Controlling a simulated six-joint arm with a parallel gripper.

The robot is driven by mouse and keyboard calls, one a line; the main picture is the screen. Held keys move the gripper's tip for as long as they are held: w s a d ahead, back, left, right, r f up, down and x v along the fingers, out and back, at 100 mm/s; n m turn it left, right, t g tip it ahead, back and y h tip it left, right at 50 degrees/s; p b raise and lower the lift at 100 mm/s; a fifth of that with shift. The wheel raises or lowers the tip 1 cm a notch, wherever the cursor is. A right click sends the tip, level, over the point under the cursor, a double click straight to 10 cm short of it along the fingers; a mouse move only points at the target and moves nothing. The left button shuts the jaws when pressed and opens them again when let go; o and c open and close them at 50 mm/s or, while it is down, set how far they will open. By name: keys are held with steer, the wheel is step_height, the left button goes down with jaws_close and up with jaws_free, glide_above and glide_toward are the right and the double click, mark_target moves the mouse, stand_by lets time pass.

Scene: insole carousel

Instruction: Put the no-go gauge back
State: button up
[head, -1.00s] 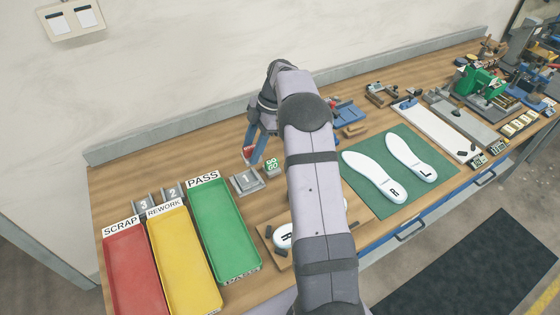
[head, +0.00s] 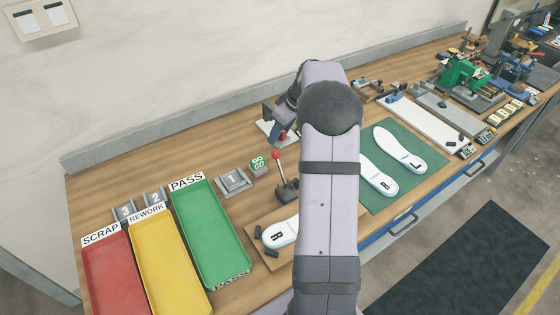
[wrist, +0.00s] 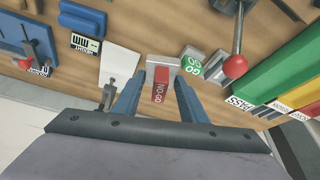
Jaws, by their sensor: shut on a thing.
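My gripper (wrist: 159,92) is shut on the no-go gauge (wrist: 160,86), whose red face with white NO-GO lettering shows between the blue fingers in the wrist view. A grey piece is at the gauge's far end; I cannot tell whether it belongs to the gauge. In the head view my gripper (head: 278,133) is behind and right of the green GO gauge (head: 257,164), mostly hidden by my arm. The GO gauge also shows just right of the no-go gauge in the wrist view (wrist: 192,64). Contact between the no-go gauge and the bench cannot be told.
A pale plate (wrist: 120,63) lies beside the fingers. A red-knobbed lever (head: 277,156) stands near the GO gauge. The grey block marked 1 (head: 233,182) and the green PASS tray (head: 212,235) are to the left. Insoles lie on a green mat (head: 405,192) to the right.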

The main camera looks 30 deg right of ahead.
steer(key=shift+w+d+r+m+h, duration=0.1)
steer(key=shift+w+d+m+h, duration=0.15)
steer(key=shift+m, duration=0.35)
steer(key=shift+w+d+r+m+h, duration=0.15)
steer(key=shift+w+m+h, duration=0.1)
steer(key=shift+m, duration=0.65)
steer(key=shift+f, duration=0.1)
steer(key=shift+s+f+p, duration=0.1)
steer(key=shift+f+p, duration=1.35)
steer(key=shift+f, duration=3.55)
steer(key=shift+f, duration=0.15)
steer(key=o, duration=1.1)
